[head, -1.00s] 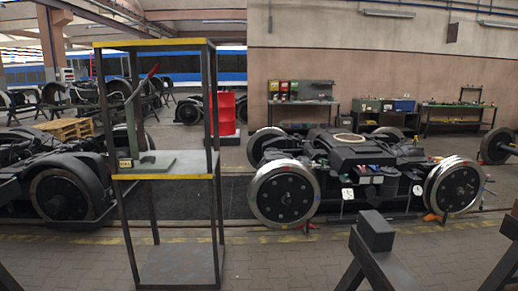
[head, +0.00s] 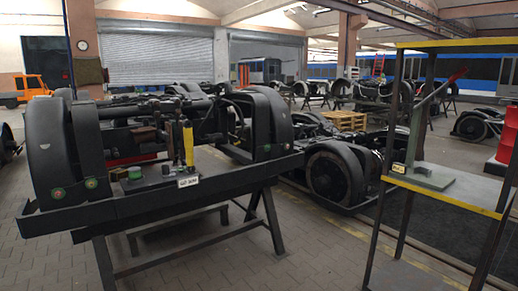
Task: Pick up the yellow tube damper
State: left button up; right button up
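The yellow tube damper (head: 188,144) stands upright at the front of a bogie frame (head: 120,205) on a dark trestle stand, left of the middle in the head view. It is a slim yellow cylinder with a dark lower end, just above a small white label plate (head: 188,182). Neither of my grippers shows in the head view.
A shelf rack (head: 446,208) with yellow edges stands at the right, holding a lever tool (head: 432,120). Another bogie (head: 335,172) sits on the floor behind. A wooden pallet (head: 344,121) lies farther back. The paved floor in front of the trestle is clear.

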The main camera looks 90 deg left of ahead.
aim_at(188, 131)
jog(key=u, duration=3.3)
jog(key=i+l+u, duration=0.3)
jog(key=i+l, duration=0.8)
jog(key=i, duration=0.1)
